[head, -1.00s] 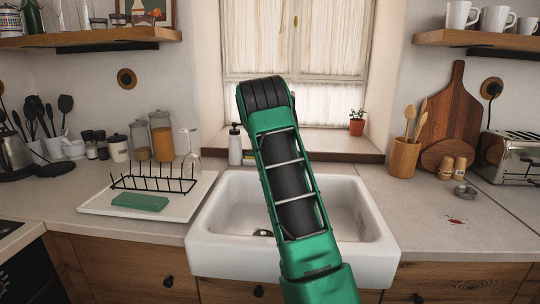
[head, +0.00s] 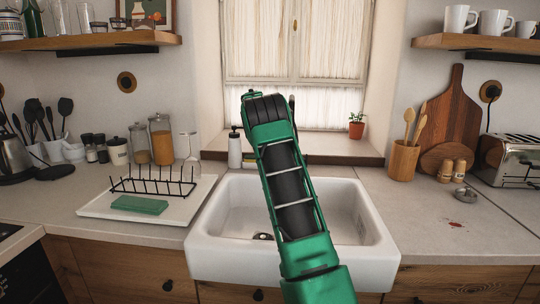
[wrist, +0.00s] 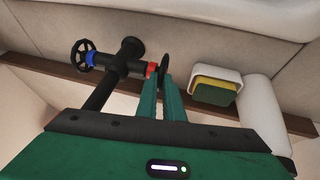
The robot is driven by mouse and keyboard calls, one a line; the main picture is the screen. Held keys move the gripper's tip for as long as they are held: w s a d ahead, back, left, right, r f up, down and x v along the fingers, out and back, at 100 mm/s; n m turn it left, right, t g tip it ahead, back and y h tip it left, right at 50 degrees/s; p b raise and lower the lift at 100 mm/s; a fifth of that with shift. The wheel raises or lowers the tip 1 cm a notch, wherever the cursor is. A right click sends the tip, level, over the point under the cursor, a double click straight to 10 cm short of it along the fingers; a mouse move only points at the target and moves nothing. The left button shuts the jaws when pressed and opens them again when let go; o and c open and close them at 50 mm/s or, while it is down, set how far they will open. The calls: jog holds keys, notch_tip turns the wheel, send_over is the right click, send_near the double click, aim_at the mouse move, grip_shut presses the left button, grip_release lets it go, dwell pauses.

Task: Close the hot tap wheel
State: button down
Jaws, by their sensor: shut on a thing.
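The tap shows in the wrist view as a black body (wrist: 128,62) on the wall. Its hot wheel (wrist: 165,64), black with a red collar (wrist: 152,70), is on the right and seen nearly edge-on. Its cold wheel (wrist: 81,55), with a blue collar, is on the left. My gripper (wrist: 161,80) has its two green fingers close together at the hot wheel and is shut on it. The fingers hide part of the wheel. In the head view my arm hides the gripper and most of the tap.
A white sink (head: 225,225) lies below. A holder with a yellow and green sponge (wrist: 216,90) and a white bottle (wrist: 265,120) stand close to the right of my gripper in the wrist view. A drying rack (head: 152,187) is left of the sink. A plant (head: 356,126) stands on the sill.

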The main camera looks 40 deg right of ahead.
jog(key=c, duration=1.9)
grip_release()
jog(key=shift+w+a, duration=0.2)
jog(key=shift+w, duration=0.15)
jog(key=shift+s+d, duration=0.1)
jog(key=shift+s, duration=0.1)
jog(key=v, duration=1)
jog(key=shift+w+a+r, duration=0.1)
jog(key=shift+a+r, duration=0.1)
jog(key=shift+r, duration=0.15)
